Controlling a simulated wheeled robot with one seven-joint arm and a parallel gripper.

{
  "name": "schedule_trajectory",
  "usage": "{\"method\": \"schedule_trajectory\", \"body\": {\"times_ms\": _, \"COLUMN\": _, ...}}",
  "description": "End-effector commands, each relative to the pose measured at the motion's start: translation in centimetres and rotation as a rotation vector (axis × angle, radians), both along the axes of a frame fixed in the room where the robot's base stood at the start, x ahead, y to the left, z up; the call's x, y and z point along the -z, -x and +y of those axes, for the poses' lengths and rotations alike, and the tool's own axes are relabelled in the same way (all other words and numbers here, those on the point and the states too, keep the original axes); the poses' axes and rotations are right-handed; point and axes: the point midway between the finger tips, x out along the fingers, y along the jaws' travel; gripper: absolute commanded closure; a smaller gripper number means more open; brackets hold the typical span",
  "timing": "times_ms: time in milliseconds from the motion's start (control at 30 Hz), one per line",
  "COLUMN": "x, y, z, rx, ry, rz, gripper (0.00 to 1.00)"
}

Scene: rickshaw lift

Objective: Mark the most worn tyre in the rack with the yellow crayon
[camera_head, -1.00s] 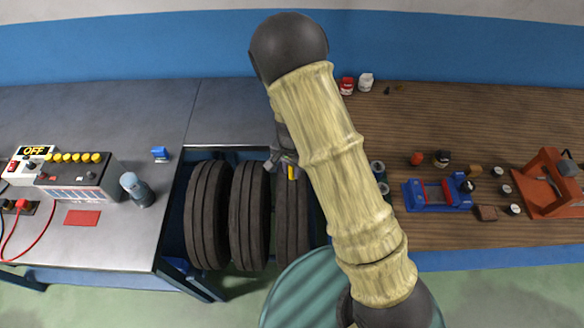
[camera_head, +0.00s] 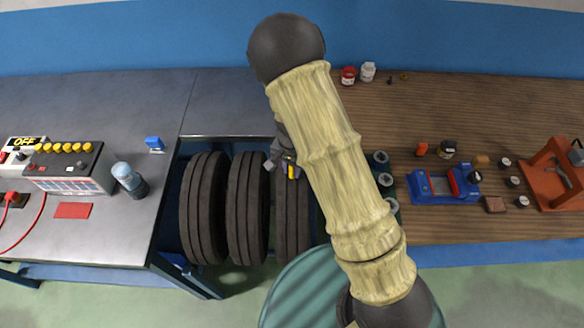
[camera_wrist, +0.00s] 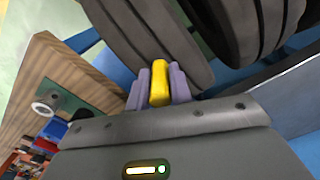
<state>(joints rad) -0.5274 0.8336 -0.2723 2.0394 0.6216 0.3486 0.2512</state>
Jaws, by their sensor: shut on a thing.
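My gripper (camera_head: 286,168) is over the rightmost tyre (camera_head: 293,215) in the rack, seen in the head view. It is shut on the yellow crayon (camera_wrist: 159,84), which sits between the fingers in the wrist view and points at the grooved tread of a tyre (camera_wrist: 150,40). I cannot tell whether the crayon tip touches the rubber. The left tyre (camera_head: 204,210) and the middle tyre (camera_head: 247,210) stand upright beside it. All have dark grooved treads; their wear is hard to compare. My arm hides the right side of the rack (camera_head: 172,200).
A grey metal bench (camera_head: 120,225) with a battery charger box (camera_head: 70,168) and a blue-capped bottle (camera_head: 129,180) is at the left. A wooden bench (camera_head: 480,115) at the right holds a blue vice (camera_head: 442,186) and several small parts. My arm crosses the middle.

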Motion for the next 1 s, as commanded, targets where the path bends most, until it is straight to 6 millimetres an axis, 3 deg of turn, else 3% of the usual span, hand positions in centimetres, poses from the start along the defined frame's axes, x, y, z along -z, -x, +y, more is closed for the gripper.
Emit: {"method": "schedule_trajectory", "body": {"times_ms": 1000, "x": 0.73, "y": 0.01, "z": 0.0, "rx": 0.0, "ry": 0.0, "rz": 0.0, "gripper": 1.0}}
